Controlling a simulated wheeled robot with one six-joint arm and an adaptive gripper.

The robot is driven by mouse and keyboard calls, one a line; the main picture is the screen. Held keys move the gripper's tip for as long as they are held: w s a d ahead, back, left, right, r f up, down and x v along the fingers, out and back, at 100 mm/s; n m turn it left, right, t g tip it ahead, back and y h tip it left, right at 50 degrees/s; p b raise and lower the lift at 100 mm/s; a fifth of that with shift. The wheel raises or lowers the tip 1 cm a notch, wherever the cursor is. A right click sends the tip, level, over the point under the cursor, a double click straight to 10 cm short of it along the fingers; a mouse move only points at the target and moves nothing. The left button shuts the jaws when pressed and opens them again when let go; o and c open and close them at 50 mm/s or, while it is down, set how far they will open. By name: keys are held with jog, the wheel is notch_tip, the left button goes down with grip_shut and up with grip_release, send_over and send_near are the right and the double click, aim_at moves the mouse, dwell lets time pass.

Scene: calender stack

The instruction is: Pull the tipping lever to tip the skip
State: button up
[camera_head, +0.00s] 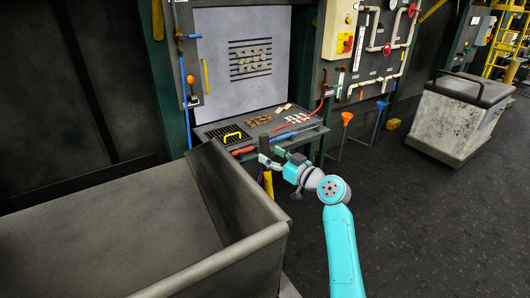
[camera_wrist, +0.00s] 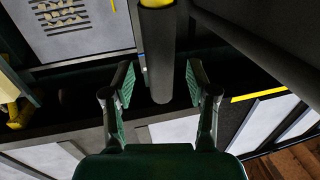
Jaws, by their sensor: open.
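The skip (camera_head: 120,215) is the large grey open-topped bin at the left of the head view; the part of its inside that shows is empty. The tipping lever appears as a yellow upright bar (camera_head: 268,184) beside the skip's right end. In the wrist view, its dark round grip (camera_wrist: 161,60) hangs from the top edge, with yellow above. My gripper (camera_head: 270,155) is at the lever. In the wrist view, my gripper (camera_wrist: 160,72) is open, with the grip between its fingers in the picture. Gaps show on both sides; I cannot tell the depth.
A bench (camera_head: 260,127) with small parts and a yellow-handled item stands behind my gripper. A grey panel and piped wall board rise behind it. A second lidded grey bin (camera_head: 458,115) stands at the right. The dark floor at centre right is clear.

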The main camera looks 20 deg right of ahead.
jog(key=shift+x, duration=1.65)
grip_shut()
